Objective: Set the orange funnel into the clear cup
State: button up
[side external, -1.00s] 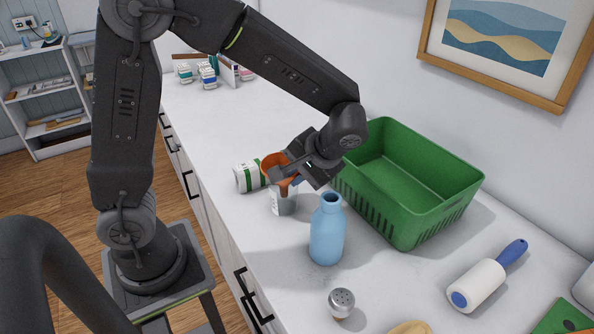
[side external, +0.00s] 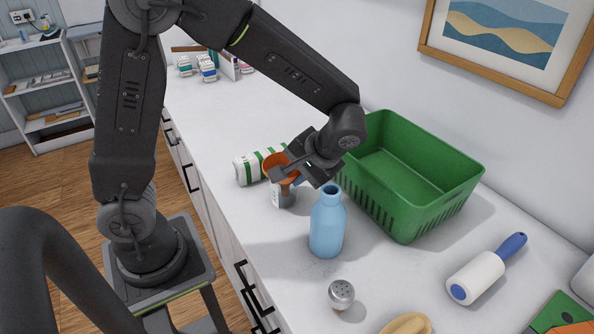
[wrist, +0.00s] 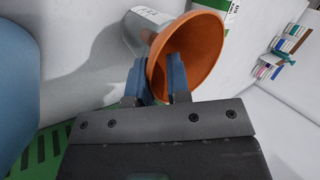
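The orange funnel (side external: 277,164) is at the clear cup (side external: 284,197), wide mouth up, its narrow end at the cup's opening. How deep the spout sits is hidden. My gripper (side external: 290,172) is at the funnel's rim. In the wrist view the funnel (wrist: 203,50) has one blue fingertip inside its mouth and one outside, with its wall between them; my gripper (wrist: 160,78) appears shut on that wall. The cup (wrist: 143,28) stands behind the funnel in the wrist view, greyish with a printed label, partly hidden.
A blue bottle (side external: 327,228) stands close in front of the cup. A green basket (side external: 405,205) is just right of my gripper. A white-and-green container (side external: 245,168) lies behind the cup. A shaker (side external: 341,294) and lint roller (side external: 478,278) are farther forward.

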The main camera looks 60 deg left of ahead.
jog(key=shift+o, duration=1.4)
jog(key=shift+f, duration=0.1)
jog(key=shift+s, duration=0.1)
jog(key=shift+f, duration=0.1)
jog(key=v, duration=1.4)
jog(key=s+a+m+t+h, duration=0.1)
jog(key=s+t+h, duration=0.1)
jog(key=s, duration=0.2)
jog(key=s+a+m+t+h, duration=0.2)
jog(key=s+t, duration=0.1)
jog(key=s, duration=0.2)
jog(key=s+a+m+t+h, duration=0.1)
jog(key=s+a+t+h, duration=0.1)
jog(key=s+t, duration=0.1)
jog(key=shift+s+m, duration=0.3)
jog(key=shift+s, duration=0.35)
